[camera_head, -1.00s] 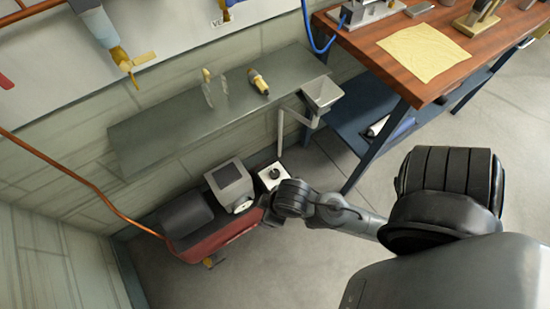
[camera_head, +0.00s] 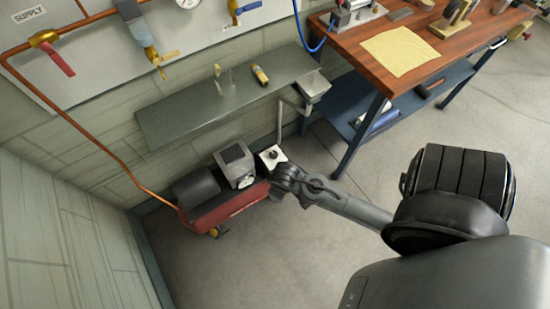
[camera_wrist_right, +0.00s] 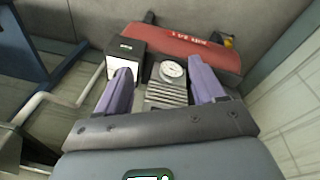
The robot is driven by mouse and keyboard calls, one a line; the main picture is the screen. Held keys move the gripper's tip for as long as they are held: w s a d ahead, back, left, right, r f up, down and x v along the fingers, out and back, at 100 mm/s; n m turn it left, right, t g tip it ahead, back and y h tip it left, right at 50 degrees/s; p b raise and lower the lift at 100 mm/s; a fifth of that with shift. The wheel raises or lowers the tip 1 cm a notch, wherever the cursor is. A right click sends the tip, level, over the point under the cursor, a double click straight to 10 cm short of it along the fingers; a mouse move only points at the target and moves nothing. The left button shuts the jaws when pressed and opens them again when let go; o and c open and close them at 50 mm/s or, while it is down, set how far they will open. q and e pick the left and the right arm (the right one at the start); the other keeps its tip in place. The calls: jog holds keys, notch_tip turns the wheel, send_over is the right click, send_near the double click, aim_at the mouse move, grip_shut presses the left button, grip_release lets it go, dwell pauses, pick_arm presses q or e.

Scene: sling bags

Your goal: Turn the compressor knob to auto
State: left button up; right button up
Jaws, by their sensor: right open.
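The red compressor (camera_head: 228,206) stands on the floor against the wall, with a grey motor housing (camera_head: 236,167). The knob (camera_head: 273,155) is a small black piece on a white-faced box beside the housing. In the right wrist view the box (camera_wrist_right: 127,47) is dark on top, and its white face is partly covered by a finger, so the knob is not clear. My right gripper (camera_wrist_right: 164,84) is open and empty, its purple fingers pointing at the compressor with the gauge (camera_wrist_right: 172,70) between them. In the head view its fingertips are hidden. My left gripper is out of view.
A grey shelf (camera_head: 215,100) is fixed to the wall above the compressor. A wooden workbench (camera_head: 365,48) with a yellow cloth (camera_head: 400,51) stands at the right. A copper pipe (camera_head: 85,137) runs down to the compressor. The floor in front is clear.

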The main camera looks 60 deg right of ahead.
jog(key=w+d+f+m+g, duration=0.1)
jog(key=w+d+f+m, duration=0.1)
jog(key=d+f, duration=0.35)
jog(key=w+d+f+m+g, duration=0.1)
jog(key=w+d+f+m, duration=0.15)
jog(key=d, duration=0.55)
jog(key=m+y+b, duration=0.2)
jog(key=m, duration=0.1)
send_over(273, 154)
jog(key=shift+t, duration=0.4)
notch_tip(273, 154, down, 9)
jog(key=b, duration=0.4)
jog(key=shift+s+f+b, duration=0.1)
jog(key=shift+f+b, duration=0.35)
jog(key=shift+f, duration=0.2)
jog(key=c, duration=1.1)
jog(key=shift+o, duration=0.2)
